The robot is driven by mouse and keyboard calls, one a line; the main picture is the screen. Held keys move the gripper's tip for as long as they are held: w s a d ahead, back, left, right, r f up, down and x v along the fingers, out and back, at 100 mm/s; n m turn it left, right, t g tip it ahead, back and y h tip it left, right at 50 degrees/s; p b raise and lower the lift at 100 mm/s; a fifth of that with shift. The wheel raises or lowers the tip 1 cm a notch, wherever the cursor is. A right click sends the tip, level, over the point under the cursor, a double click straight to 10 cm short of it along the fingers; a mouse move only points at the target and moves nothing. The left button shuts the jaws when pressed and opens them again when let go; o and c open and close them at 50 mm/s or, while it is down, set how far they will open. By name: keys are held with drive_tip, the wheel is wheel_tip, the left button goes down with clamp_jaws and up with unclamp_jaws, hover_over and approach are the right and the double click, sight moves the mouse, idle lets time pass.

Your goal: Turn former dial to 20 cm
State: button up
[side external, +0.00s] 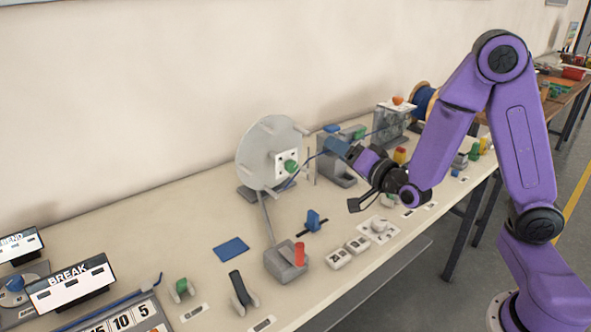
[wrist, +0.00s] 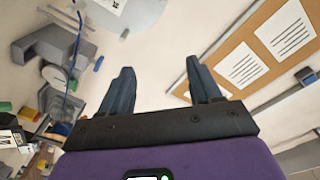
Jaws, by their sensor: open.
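A large pale grey disc (side external: 262,150) stands upright on the bench, with short pegs on its face. A white plate at its middle carries a green knob (side external: 291,167), seemingly the former dial; its scale is too small to read. My gripper (side external: 332,146) is to the right of the disc, apart from it, with its fingers pointing up and left. In the wrist view my gripper (wrist: 163,80) is open with nothing between its blue fingers. The disc's edge (wrist: 150,12) shows at the top of that view; the knob is not clear there.
A blue cable runs from the spool (side external: 426,100) past my gripper toward the disc. A grey machine (side external: 338,168) stands behind my gripper. The wall is behind.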

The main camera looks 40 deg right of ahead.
approach(294, 168)
drive_tip(key=w, duration=0.9)
drive_tip(key=shift+w+d+r, duration=0.1)
drive_tip(key=shift+d+r, duration=0.05)
drive_tip(key=shift+d, duration=0.05)
idle(0.4)
drive_tip(key=c, duration=1)
